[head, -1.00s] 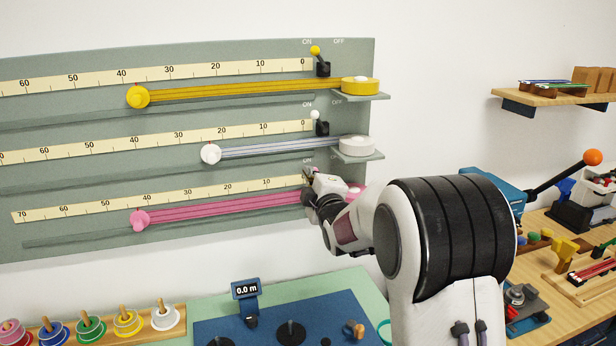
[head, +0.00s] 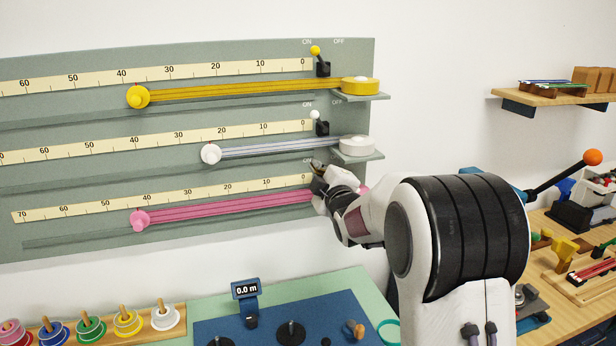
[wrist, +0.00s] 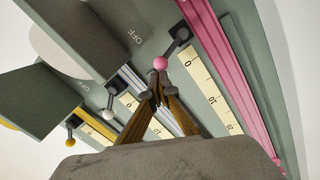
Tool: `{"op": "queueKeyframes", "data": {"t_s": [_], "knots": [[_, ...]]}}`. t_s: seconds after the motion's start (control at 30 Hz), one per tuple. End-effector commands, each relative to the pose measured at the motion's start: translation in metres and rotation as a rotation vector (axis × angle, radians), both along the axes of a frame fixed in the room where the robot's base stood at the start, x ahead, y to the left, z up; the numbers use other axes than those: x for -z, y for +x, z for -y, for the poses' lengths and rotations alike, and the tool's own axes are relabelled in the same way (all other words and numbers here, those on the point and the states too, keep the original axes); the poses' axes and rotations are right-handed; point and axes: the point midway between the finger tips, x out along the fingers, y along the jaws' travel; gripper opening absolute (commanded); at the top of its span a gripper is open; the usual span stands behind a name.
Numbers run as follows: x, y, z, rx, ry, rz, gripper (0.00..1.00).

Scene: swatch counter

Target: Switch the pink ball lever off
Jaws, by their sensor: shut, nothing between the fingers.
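The pink ball lever (wrist: 160,63) shows in the wrist view, its pink ball on a dark stem beside the zero end of the pink row's scale. I cannot tell for sure which side it leans to. My gripper (wrist: 157,92) is shut and empty, its fingertips right at the ball; I cannot tell whether they touch it. In the head view my gripper (head: 317,169) is at the right end of the pink row and hides the pink lever. The pink strip (head: 235,204) runs left from there to a pink knob (head: 140,219).
Above are the white ball lever (head: 315,116) and yellow ball lever (head: 315,51), both leaning to ON. Shelves with a white disc (head: 358,146) and yellow disc (head: 360,86) jut out close above my gripper. A blue mat (head: 280,318) lies below.

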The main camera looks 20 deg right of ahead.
Motion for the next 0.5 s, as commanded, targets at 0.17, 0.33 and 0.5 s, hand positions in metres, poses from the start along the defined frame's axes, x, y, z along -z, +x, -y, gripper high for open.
{"op": "queueKeyframes", "data": {"t_s": [0.17,0.33,0.5], "knots": [[-0.004,0.000,0.013,0.002,-0.001,-0.001,0.00],[-0.007,0.000,0.022,0.001,-0.001,0.000,0.00],[-0.008,0.000,0.030,0.001,-0.001,0.000,0.00]]}}
